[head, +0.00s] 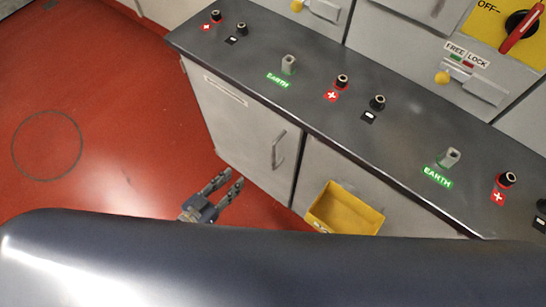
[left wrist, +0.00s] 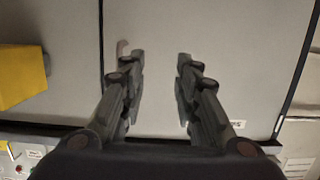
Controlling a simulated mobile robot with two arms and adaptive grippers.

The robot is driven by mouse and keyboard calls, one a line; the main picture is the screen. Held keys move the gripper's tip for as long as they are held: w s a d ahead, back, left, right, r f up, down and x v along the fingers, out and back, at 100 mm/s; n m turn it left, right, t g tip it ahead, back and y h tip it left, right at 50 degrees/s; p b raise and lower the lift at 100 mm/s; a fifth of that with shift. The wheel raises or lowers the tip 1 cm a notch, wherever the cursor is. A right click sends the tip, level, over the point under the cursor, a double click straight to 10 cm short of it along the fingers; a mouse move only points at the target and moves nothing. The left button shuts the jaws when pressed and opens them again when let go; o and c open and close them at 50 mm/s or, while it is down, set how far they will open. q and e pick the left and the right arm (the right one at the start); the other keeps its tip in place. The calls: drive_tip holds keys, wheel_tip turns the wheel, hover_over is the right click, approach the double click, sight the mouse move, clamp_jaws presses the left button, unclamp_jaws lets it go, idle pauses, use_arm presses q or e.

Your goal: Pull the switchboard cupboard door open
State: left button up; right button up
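The grey cupboard door (head: 240,128) is shut, flush in the front below the dark worktop. Its slim upright handle (head: 278,150) is near the door's right edge in the head view. My left gripper (head: 231,176) is in front of the door's lower part, left of and below the handle in that view, apart from it. In the left wrist view the gripper (left wrist: 161,56) is open with nothing between its fingers. The door (left wrist: 160,100) fills the middle there, and part of the handle (left wrist: 122,48) shows beside the left finger, which partly hides it. My right gripper is not in view.
A yellow bin (head: 345,208) is on the front right of the door; it also shows in the left wrist view (left wrist: 20,75). The worktop (head: 310,85) carries terminals and earth posts. The red floor (head: 100,100) at left is clear. My own arm covers the bottom of the head view.

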use_arm(q)
drive_tip(key=s+d+r+m+h, duration=0.1)
drive_tip(key=d+r+m+h, duration=0.1)
drive_tip(key=d+r+h, duration=0.35)
drive_tip(key=shift+m+y, duration=0.3)
drive_tip(key=shift+y, duration=0.25)
drive_tip(key=b+x, duration=0.1)
drive_tip(key=x, duration=0.2)
drive_tip(key=r+b+x, duration=0.1)
drive_tip(key=x, duration=0.2)
drive_tip(key=r+x, duration=0.1)
drive_tip(key=x, duration=0.3)
drive_tip(key=shift+w+a+b, duration=0.1)
drive_tip(key=shift+w+b, duration=0.1)
drive_tip(key=shift+b, duration=0.2)
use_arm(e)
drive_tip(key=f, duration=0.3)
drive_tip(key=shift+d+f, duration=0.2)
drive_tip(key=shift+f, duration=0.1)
use_arm(q)
clamp_jaws()
